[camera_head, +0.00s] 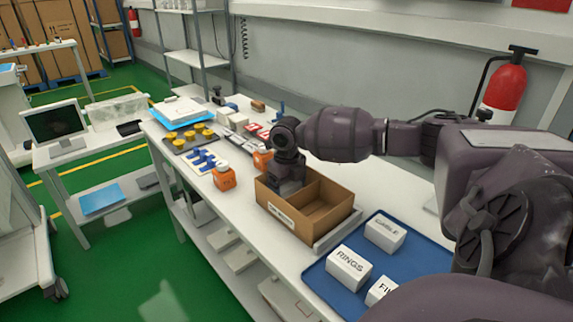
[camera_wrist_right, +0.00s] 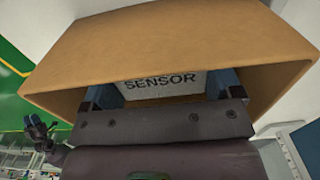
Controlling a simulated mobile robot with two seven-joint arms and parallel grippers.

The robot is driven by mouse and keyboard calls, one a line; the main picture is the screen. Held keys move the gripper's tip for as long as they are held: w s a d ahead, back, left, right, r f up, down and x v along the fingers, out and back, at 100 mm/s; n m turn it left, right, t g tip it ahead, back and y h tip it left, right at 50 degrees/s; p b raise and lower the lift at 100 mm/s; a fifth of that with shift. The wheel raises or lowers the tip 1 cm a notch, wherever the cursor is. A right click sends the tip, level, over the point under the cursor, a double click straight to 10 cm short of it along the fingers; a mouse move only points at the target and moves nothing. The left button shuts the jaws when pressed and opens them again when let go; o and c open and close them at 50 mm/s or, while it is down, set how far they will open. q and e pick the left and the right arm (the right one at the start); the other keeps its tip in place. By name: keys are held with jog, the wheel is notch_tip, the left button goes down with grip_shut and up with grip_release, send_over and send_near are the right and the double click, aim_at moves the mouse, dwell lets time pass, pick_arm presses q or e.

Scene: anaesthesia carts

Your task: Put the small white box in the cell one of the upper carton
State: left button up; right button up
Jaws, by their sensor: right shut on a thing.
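The brown cardboard carton (camera_head: 327,222) stands on the white bench and is split by a divider into cells. My right gripper (camera_head: 286,184) reaches down into its left cell. In the right wrist view, the small white box (camera_wrist_right: 160,86), marked SENSOR, sits between the two blue-grey fingers of my right gripper (camera_wrist_right: 165,92), which is shut on it. The carton's walls (camera_wrist_right: 160,40) surround the box there. The gripper hides the box in the head view, and whether it touches the cell floor cannot be told.
An orange block (camera_head: 224,178) and blue parts (camera_head: 201,159) lie left of the carton. A fire extinguisher (camera_head: 503,88) hangs behind.

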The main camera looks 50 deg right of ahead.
aim_at(287, 185)
jog(key=shift+f, duration=0.15)
jog(key=o, duration=0.8)
jog(key=shift+o, duration=0.2)
notch_tip(287, 185, up, 12)
jog(key=p, duration=0.2)
jog(key=shift+r, duration=0.2)
jog(key=shift+f, duration=0.1)
